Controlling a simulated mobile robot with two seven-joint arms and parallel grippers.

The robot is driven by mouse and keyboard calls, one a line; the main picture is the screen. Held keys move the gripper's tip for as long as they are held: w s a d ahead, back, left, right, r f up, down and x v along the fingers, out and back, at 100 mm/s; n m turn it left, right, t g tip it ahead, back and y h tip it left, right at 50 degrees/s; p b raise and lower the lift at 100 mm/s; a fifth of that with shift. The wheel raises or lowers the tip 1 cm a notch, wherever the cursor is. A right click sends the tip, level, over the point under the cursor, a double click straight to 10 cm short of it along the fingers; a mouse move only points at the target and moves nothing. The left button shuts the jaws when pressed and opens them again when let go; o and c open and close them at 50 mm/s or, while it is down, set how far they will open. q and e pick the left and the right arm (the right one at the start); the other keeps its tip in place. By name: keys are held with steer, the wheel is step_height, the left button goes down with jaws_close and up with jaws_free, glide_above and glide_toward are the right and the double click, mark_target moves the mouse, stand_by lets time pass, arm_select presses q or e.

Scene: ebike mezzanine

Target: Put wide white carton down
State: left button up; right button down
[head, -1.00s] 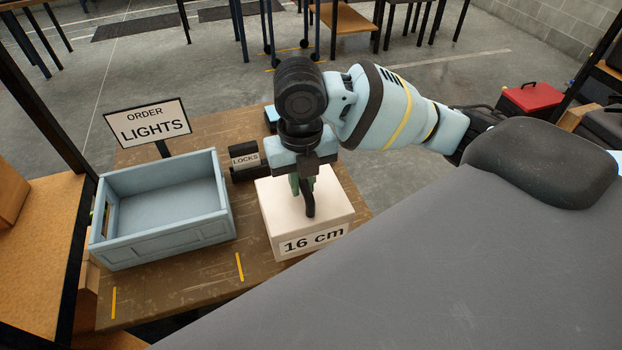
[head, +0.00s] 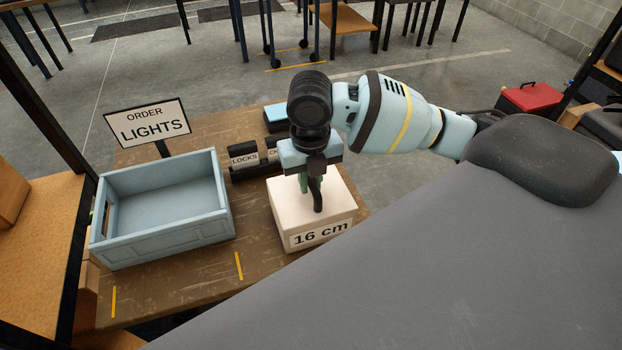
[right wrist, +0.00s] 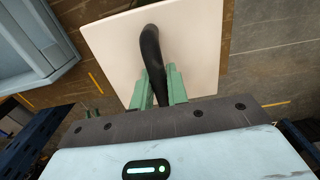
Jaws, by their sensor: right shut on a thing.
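The wide white carton (head: 341,206), labelled "16 cm", is at the right part of the wooden table in the head view. It has a black handle (head: 317,198) on top. My right gripper (head: 311,186) is above the carton, shut on this handle. The right wrist view shows the green fingers (right wrist: 158,88) on either side of the black handle, with the white carton top (right wrist: 190,50) beyond. I cannot tell whether the carton's base touches the table. My left gripper is not in view.
A blue open crate (head: 160,250) stands on the table (head: 200,285) left of the carton, by an "ORDER LIGHTS" sign (head: 148,121). Black boxes (head: 244,160), one labelled "LOCKS", and a blue-topped box (head: 278,113) sit behind the carton. Bare table lies between crate and carton.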

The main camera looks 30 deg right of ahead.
steer(key=c, duration=1.4)
jaws_free()
steer(key=shift+f, duration=0.1)
steer(key=shift+o, duration=0.2)
step_height(320, 180, up, 12)
